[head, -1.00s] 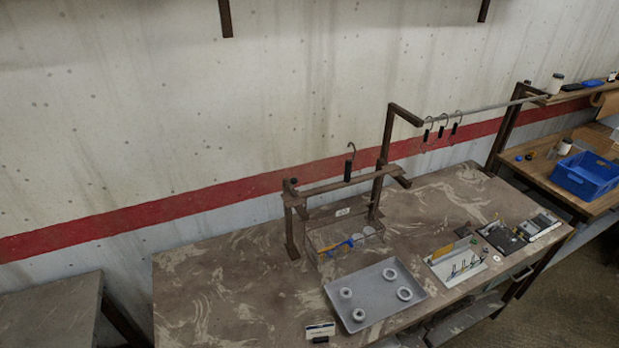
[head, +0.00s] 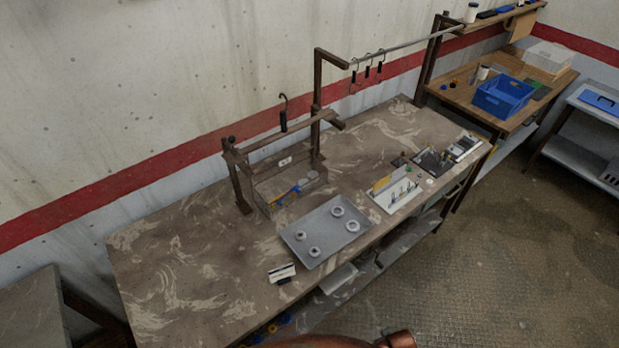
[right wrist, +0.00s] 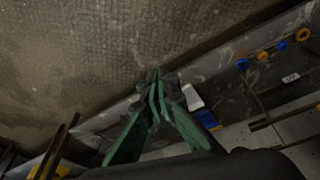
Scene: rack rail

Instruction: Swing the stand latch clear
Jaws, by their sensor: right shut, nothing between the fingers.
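A dark brown metal stand (head: 238,186) rises from the back of the marbled bench in the head view. A bar (head: 265,142) crosses its top, with a black knob (head: 231,140) at the left end. I cannot tell for certain which part is the latch. A hook with a black grip (head: 283,122) is upright at the bar. A taller post and arm (head: 317,85) stand at the right end. My right gripper (right wrist: 157,82) shows in the right wrist view, its green fingers shut and empty, away from the stand. My left gripper is not in view.
A thin rail (head: 410,42) carries three black-gripped hooks (head: 367,72). A grey tray (head: 290,238) with several pale rings sits on the bench (head: 180,250). A white rack (head: 405,203) and small devices lie to its right. A blue crate (head: 502,98) stands on the wooden table. The bench's left end is clear.

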